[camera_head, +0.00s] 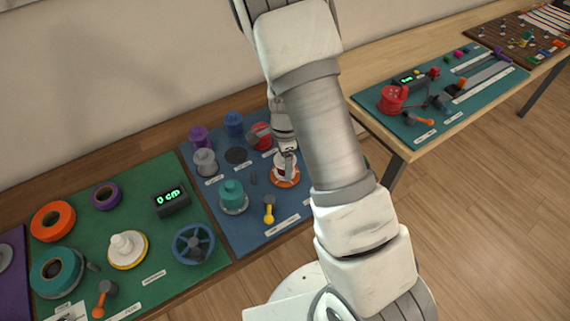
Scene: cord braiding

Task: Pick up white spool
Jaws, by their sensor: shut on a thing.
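The white spool (277,165) stands on an orange-rimmed round base (287,183) at the right side of the blue mat. My gripper (287,153) is at the top of the white spool, shut on it. The spool appears upright and at its base; I cannot tell whether there is a gap under it. My arm hides part of the mat just right of the spool, and the fingertips are small in this view.
On the blue mat (240,243) stand purple (199,137), blue (233,124), red (262,135), grey (205,162) and teal (232,195) spools close by. A yellow-knobbed lever (269,212) is in front. A green mat (150,190) with rolls lies left.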

